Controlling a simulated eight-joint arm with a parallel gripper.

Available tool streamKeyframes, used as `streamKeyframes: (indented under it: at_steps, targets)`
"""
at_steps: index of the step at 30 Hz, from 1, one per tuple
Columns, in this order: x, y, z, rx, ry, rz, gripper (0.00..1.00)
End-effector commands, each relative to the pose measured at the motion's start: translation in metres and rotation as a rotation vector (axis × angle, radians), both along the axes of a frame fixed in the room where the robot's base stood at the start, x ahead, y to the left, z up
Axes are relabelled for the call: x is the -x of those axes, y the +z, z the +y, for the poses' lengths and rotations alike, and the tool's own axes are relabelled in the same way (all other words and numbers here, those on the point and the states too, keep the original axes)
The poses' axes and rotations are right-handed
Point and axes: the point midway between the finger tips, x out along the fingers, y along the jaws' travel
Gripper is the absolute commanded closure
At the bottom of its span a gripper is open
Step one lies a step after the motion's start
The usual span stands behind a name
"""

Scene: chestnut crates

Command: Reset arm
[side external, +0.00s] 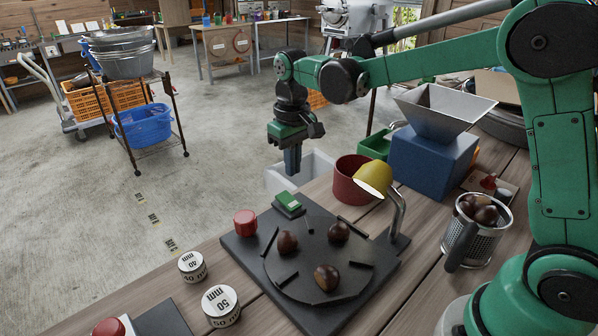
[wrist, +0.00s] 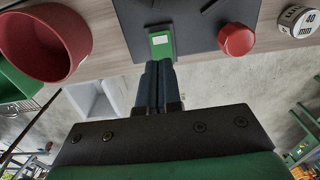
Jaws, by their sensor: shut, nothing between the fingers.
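My green and black arm reaches from the right in the side external view. My gripper (side external: 292,160) points down past the far edge of the bench, above the white bin, with nothing in it. In the wrist view the two dark fingers of my gripper (wrist: 157,72) are together, with no object between them. A black board (side external: 318,265) lies on the wooden bench below and nearer the camera. Several brown chestnuts (side external: 327,278) rest on its round plate. A green block with a light top (side external: 288,202) and a red knob (side external: 245,222) sit at its far edge.
A red pot (side external: 352,180), yellow lamp (side external: 374,178), blue hopper machine (side external: 432,160) and metal basket of chestnuts (side external: 480,225) stand to the right. A white bin (side external: 312,166) is beyond the bench edge. Marked 40 mm (side external: 192,266) and 50 mm (side external: 221,305) cylinders stand front left.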

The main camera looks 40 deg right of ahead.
Motion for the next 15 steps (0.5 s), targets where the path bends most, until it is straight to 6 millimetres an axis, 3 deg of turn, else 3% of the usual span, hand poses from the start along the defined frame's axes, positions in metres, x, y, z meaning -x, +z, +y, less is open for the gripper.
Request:
streamKeyframes:
  at_steps: [7, 15]
  targets:
    - [0.016, 0.017, -0.001, -0.001, 0.000, -0.079, 1.00]
    - [0.068, 0.041, -0.003, -0.002, 0.000, -0.327, 1.00]
